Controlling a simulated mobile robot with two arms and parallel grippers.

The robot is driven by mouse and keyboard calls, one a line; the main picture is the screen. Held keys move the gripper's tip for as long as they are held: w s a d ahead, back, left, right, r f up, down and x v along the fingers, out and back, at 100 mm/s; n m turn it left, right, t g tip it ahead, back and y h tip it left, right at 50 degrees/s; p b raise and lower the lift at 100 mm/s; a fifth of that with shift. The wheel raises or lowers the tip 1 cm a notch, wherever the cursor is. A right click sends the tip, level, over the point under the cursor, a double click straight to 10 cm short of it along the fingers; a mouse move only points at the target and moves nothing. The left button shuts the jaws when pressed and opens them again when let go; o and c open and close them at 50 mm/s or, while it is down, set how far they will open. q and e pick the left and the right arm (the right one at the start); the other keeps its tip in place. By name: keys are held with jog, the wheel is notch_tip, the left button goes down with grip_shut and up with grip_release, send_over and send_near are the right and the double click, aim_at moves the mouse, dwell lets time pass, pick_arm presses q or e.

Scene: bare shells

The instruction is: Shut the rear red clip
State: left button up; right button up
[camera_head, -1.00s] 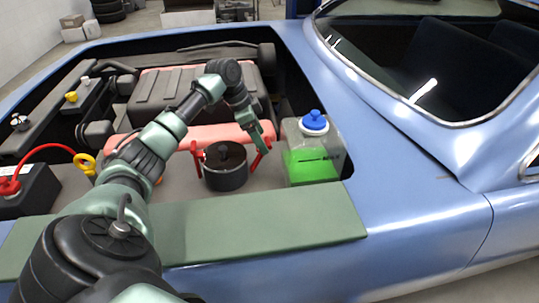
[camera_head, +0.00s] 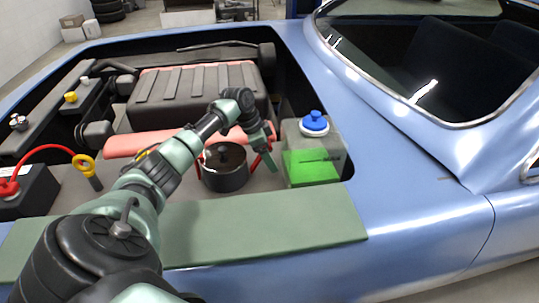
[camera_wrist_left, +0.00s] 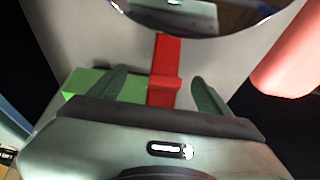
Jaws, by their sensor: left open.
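A round dark canister (camera_head: 226,172) with a black knob on its lid stands in the engine bay. One red clip (camera_head: 199,165) is on its left side. Another red clip (camera_head: 258,161) is on its right side, leaning out and partly hidden by my gripper. My left gripper (camera_head: 270,160) is at this right-hand clip, pointing down. In the left wrist view the red clip (camera_wrist_left: 165,68) stands between the two open fingers of my left gripper (camera_wrist_left: 160,84), with a gap on both sides. The canister's shiny rim is at the top there. My right gripper is out of view.
A reservoir with green fluid (camera_head: 312,166) and a blue cap stands close to the right of my gripper. A pink pipe (camera_head: 128,143) runs behind the canister. A battery (camera_head: 30,192) with a red cable and a yellow-ringed dipstick (camera_head: 85,165) are at left. A green fender cover (camera_head: 270,220) lies in front.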

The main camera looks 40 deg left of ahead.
pick_arm(q)
grip_shut()
